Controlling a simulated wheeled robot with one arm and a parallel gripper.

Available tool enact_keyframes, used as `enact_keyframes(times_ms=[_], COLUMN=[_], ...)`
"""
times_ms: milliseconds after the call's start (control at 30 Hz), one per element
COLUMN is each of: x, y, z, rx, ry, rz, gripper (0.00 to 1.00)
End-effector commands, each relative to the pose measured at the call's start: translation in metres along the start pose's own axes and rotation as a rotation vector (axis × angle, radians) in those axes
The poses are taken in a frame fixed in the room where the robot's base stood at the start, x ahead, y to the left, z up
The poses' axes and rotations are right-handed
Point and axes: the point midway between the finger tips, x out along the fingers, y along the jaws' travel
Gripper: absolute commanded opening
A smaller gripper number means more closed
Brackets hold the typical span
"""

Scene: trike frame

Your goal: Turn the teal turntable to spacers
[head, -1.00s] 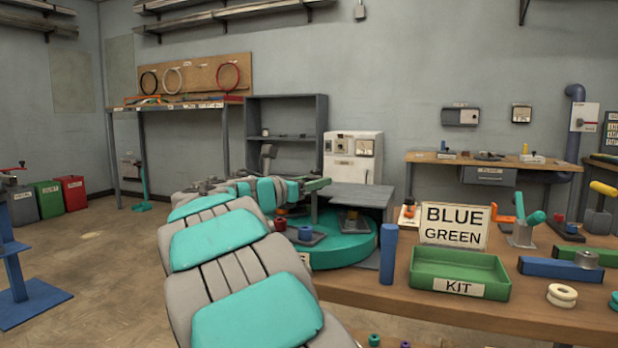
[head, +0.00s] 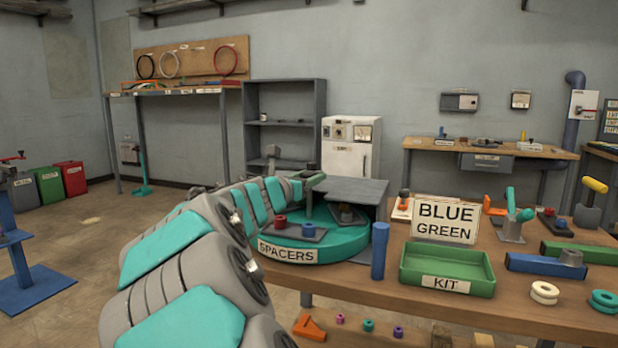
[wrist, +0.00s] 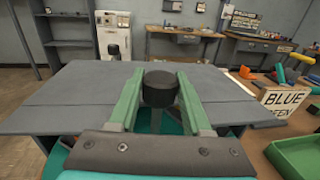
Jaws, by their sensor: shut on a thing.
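The teal turntable (head: 335,243) sits on the workbench, with a SPACERS label (head: 288,252) on its front rim facing me. A grey plate with a red piece (head: 281,224) and a blue piece (head: 308,230) lies on the turntable. My gripper (head: 314,180) reaches over the turntable from the left. In the wrist view its green fingers are shut on a dark round knob (wrist: 159,88). A flat grey cover (head: 348,190) stands over the back right of the turntable and hides part of it.
A blue cylinder (head: 380,250) stands right of the turntable. Beside it are a green KIT tray (head: 447,270) and a BLUE GREEN sign (head: 445,219). Open floor lies to the left.

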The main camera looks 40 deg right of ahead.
Motion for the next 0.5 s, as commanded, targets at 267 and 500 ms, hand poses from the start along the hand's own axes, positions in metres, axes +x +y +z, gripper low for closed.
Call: enact_keyframes(times_ms=[267,500], x=[-0.0006,-0.0003], y=[0.0012,0.0004], z=[0.0013,0.0002], rx=[-0.001,-0.001], ry=[-0.002,0.0], rz=[0.003,0.001], gripper=[0.77,0.79])
